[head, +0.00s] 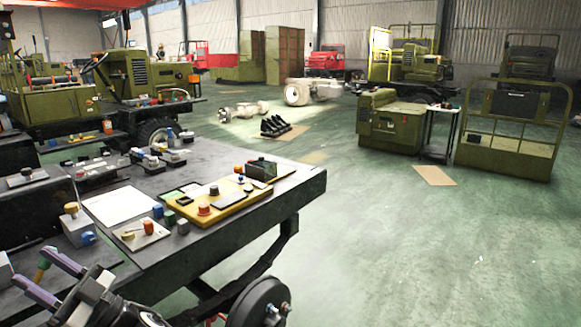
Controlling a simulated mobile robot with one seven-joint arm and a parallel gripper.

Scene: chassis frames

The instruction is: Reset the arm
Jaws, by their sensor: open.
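My gripper (32,267) shows at the lower left corner of the head view, with two purple fingers spread apart. It is open and hovers over or near the near left end of the dark worktable (215,158).
On the table are a yellow board (222,199) with knobs, a white sheet (116,206), a plate with an orange knob (142,233) and several small blocks. A wheel (262,305) is below. Green floor (400,250) is open to the right; green vehicle parts (392,122) stand beyond.

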